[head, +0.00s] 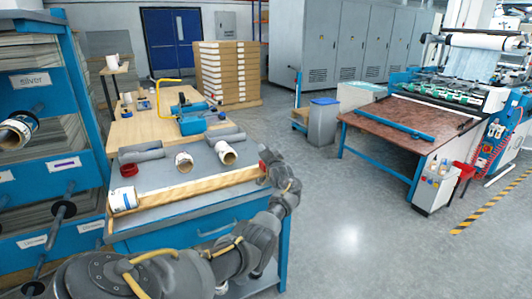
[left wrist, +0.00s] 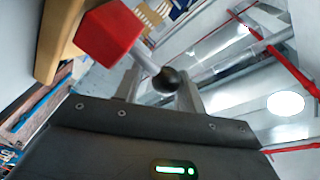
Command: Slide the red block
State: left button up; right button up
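The red block (head: 263,165) is at the right end of the wooden rail (head: 190,188) along the table's front edge, partly hidden by my left arm. In the left wrist view the red block (left wrist: 108,33) is large at the upper left, beside the tan rail (left wrist: 52,40). A grey rod with a dark round knob (left wrist: 167,79) sticks out from it. My left gripper (left wrist: 160,88) has its fingers apart, with the knob between them or just beyond them. Firm contact is not visible. In the head view the left gripper (head: 270,168) is largely hidden at the block. My right gripper is not in view.
Blue shelving (head: 80,100) stands at the left. The floor (head: 350,215) to the right of the table is clear.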

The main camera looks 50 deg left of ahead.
pick_arm(q)
jog(key=shift+o, duration=1.3)
jog(key=shift+w+f, duration=0.15)
jog(key=shift+f, duration=0.05)
jog(key=shift+a+r, duration=0.1)
jog(key=shift+r, duration=0.05)
jog(key=shift+s+d+r, duration=0.1)
jog(key=shift+s+d, duration=0.15)
jog(key=shift+d, duration=0.15)
jog(key=p+v, duration=0.1)
jog(key=v, duration=0.9)
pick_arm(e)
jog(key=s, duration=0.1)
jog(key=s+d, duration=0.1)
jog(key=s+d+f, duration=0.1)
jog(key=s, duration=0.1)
pick_arm(q)
jog(key=shift+p, duration=0.3)
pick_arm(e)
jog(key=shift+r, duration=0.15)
